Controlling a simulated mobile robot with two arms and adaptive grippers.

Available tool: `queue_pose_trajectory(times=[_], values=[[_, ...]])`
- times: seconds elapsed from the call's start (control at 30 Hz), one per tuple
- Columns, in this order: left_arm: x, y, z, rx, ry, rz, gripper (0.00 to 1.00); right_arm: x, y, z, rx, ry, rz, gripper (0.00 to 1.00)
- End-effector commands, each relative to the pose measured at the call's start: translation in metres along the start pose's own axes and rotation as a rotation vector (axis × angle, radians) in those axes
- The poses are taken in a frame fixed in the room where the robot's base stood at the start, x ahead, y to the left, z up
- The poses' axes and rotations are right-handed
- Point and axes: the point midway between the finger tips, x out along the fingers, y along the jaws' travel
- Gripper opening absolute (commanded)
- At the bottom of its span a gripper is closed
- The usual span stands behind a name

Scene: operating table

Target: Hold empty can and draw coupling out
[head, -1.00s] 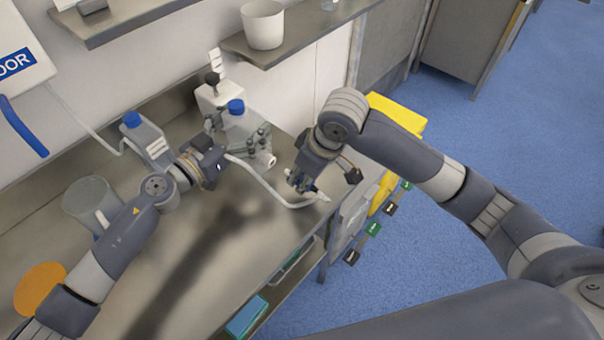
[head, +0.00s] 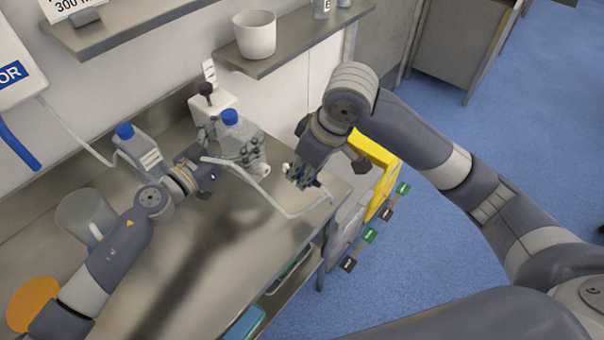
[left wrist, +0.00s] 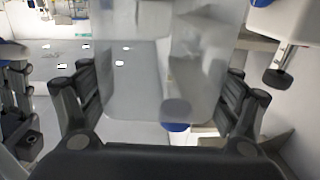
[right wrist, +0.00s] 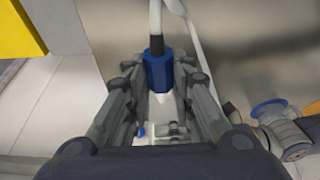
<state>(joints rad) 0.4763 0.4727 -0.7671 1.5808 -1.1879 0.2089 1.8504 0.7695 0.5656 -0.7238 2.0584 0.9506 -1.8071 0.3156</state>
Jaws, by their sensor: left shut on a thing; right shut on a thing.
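The can (head: 244,135) is a translucent container with a blue cap, standing at the back of the steel table. My left gripper (head: 236,140) straddles it, shut on its sides. The left wrist view shows the clear can body (left wrist: 135,75) between the fingers, a blue cap beneath it. My right gripper (head: 303,180) is to the right of the can, apart from it, near the table's right end. In the right wrist view it is shut on the blue coupling (right wrist: 158,72), which has a dark collar and a white hose (right wrist: 156,18). The hose (head: 272,203) loops slackly over the table.
Another blue-capped container (head: 140,148) with a label stands left of my left wrist. A clear jug (head: 85,215) and an orange disc (head: 33,303) are at the left. A shelf above carries a white cup (head: 254,35). A yellow bin (head: 372,165) stands beyond the table's right end.

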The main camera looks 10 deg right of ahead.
Motion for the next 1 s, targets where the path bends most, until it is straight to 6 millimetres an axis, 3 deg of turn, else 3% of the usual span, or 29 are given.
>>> queue_pose_trajectory(times=[0.2, 0.43, 0.47, 0.53, 1.0], values=[[0.0, 0.0, 0.0003, 0.0, 0.0, 0.0, 0.49, -0.0122, 0.0001, -0.0008, -0.001, 0.0, 0.001, 0.0], [-0.0001, 0.0, 0.0002, 0.0, 0.0, 0.0, 0.49, -0.0131, -0.0001, -0.0007, -0.001, 0.0, 0.0, 0.0], [-0.0001, 0.0, 0.0002, 0.0, 0.0, 0.0, 0.85, -0.013, -0.0001, -0.0007, -0.001, 0.0, 0.0, 0.0], [-0.0001, 0.0, 0.0002, 0.0, 0.0, 0.0, 1.0, -0.013, -0.0001, -0.0007, -0.001, 0.0, 0.0, 0.0], [-0.0025, -0.0003, 0.0004, 0.0, -0.001, 0.0, 1.0, -0.0127, -0.0002, -0.0006, -0.001, 0.0, 0.0, 0.0]])
